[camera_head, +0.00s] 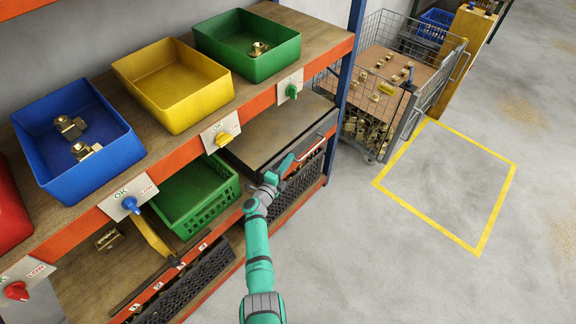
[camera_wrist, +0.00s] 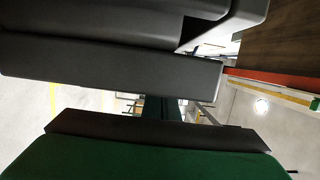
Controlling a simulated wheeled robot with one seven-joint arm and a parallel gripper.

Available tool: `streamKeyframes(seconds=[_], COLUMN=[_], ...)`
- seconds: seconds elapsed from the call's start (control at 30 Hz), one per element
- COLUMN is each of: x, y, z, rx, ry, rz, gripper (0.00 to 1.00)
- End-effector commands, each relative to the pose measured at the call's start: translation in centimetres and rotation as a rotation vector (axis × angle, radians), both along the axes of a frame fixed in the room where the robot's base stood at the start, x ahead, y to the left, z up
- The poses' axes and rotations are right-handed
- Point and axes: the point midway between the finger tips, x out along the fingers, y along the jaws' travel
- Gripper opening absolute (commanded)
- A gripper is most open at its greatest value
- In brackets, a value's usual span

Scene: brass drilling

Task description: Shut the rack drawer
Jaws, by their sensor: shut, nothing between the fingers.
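The rack drawer (camera_head: 272,133) is a dark grey unit on the lower shelf at the right end of the rack in the head view. Its long bar handle (camera_head: 313,147) runs along its front edge. I cannot tell exactly how far it stands out. My gripper (camera_head: 292,157) is at the drawer's front, close to the handle's left end; contact cannot be told. It is shut and empty. The wrist view is mostly filled by close dark grey surfaces and a green one, and the drawer cannot be made out clearly there.
Blue (camera_head: 77,180), yellow (camera_head: 172,119) and green (camera_head: 246,72) bins stand on the upper shelf. A green basket (camera_head: 188,222) sits below, left of my gripper. Label plates with knobs line the orange shelf edge. A wire cart (camera_head: 440,75) stands beyond the rack. The floor at right is clear.

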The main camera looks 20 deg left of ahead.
Motion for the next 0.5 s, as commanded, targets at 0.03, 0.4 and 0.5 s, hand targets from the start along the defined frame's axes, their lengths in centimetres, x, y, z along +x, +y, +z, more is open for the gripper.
streamKeyframes(seconds=[0.03,0.4,0.5], x=[0.1,0.2,0.1], y=[0.3,1.7,2.1], z=[0.0,0.0,0.0], rx=[0.0,0.0,0.0], ry=[0.001,0.0,0.0], rz=[-0.002,0.004,0.009], gripper=[0.0,0.0,0.0])
